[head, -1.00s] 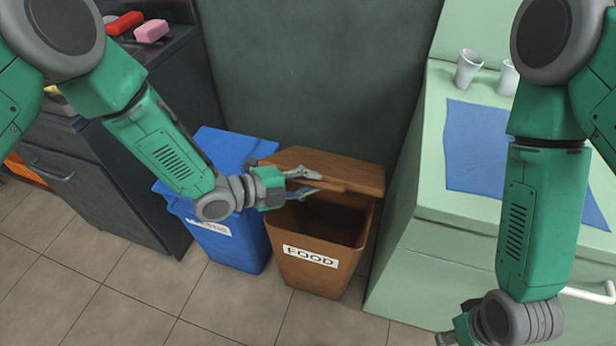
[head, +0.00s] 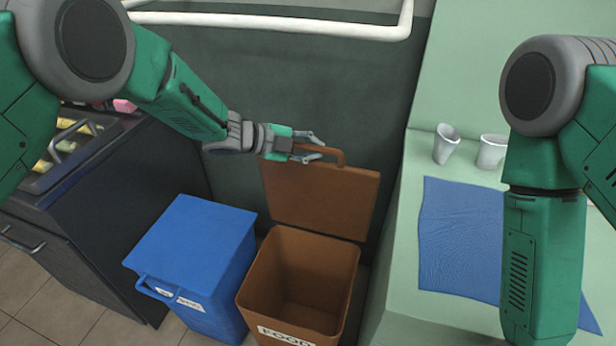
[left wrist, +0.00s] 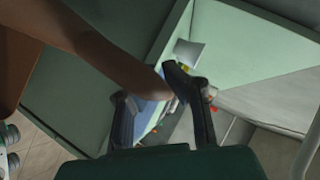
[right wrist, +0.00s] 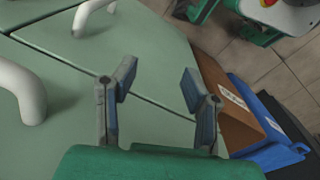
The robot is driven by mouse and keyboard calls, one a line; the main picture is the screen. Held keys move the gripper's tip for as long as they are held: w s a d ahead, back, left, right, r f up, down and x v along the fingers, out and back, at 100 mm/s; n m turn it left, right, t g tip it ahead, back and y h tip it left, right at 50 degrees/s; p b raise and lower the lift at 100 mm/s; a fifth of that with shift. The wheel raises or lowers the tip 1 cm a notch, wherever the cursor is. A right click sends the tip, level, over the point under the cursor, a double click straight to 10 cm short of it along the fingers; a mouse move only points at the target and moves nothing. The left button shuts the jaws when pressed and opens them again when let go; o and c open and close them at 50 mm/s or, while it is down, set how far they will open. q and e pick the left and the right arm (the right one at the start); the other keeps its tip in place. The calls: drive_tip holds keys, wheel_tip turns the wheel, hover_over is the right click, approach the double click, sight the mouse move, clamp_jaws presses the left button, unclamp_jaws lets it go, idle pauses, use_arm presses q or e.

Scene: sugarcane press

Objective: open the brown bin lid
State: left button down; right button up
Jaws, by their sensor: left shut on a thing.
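The brown bin (head: 262,300) with a FOOD label stands on the floor, its inside in view and empty. Its brown lid (head: 322,205) is swung up at the back, close to upright. My left gripper (head: 314,148) is at the lid's top edge, shut on the lid handle (head: 338,155). In the left wrist view the brown handle (left wrist: 110,62) runs in between the fingers (left wrist: 160,90). My right gripper (right wrist: 158,84) is open and empty in the right wrist view; in the head view it is out of frame.
A blue bin (head: 190,245) with its lid down stands left of the brown bin. A green counter (head: 405,275) with white cups (head: 446,144) and a blue cloth (head: 455,240) is at the right. A dark wall is close behind the lid.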

use_arm(q)
drive_tip(key=w, duration=0.1)
drive_tip(key=w+d+b, duration=0.1)
drive_tip(key=w, duration=0.1)
drive_tip(key=w+d+r+b, duration=0.1)
drive_tip(key=w, duration=0.1)
drive_tip(key=shift+w, duration=0.2)
drive_tip(key=shift+w+r, duration=0.1)
drive_tip(key=c, duration=1.5)
unclamp_jaws()
drive_tip(key=shift+c, duration=0.2)
drive_tip(key=shift+s+f, duration=0.2)
drive_tip(key=shift+a, duration=0.1)
